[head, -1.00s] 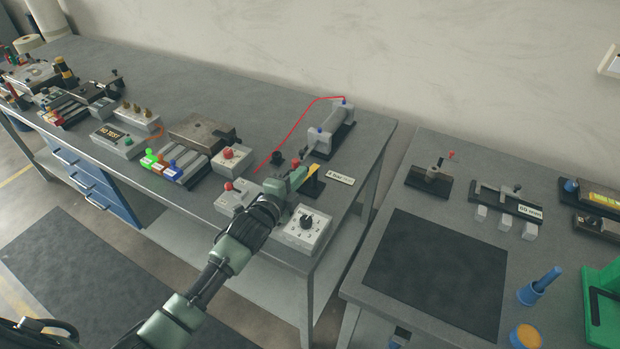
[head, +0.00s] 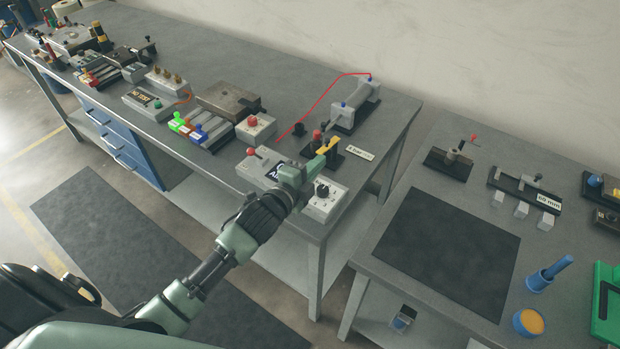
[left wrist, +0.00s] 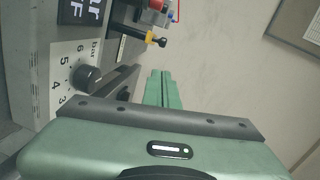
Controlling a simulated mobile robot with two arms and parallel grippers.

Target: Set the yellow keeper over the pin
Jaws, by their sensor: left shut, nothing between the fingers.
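The yellow keeper (head: 328,146) shows as a small yellow piece at a black stand near the right end of the long bench. In the left wrist view the keeper (left wrist: 149,37) sits around a dark rod with a black end. I cannot make out the pin separately, so I cannot tell whether the keeper is over it. My left gripper (head: 314,166) is shut and empty, in front of the keeper and apart from it, above the grey dial box. Its green fingers also show together in the left wrist view (left wrist: 159,88). My right gripper is not in view.
The grey dial box (head: 326,205) stands at the bench's front edge, partly behind my gripper. A red-knobbed box (head: 256,127) and a grey cylinder with a red wire (head: 356,106) stand nearby. A second table (head: 390,262) with a black mat (head: 450,250) is to the right.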

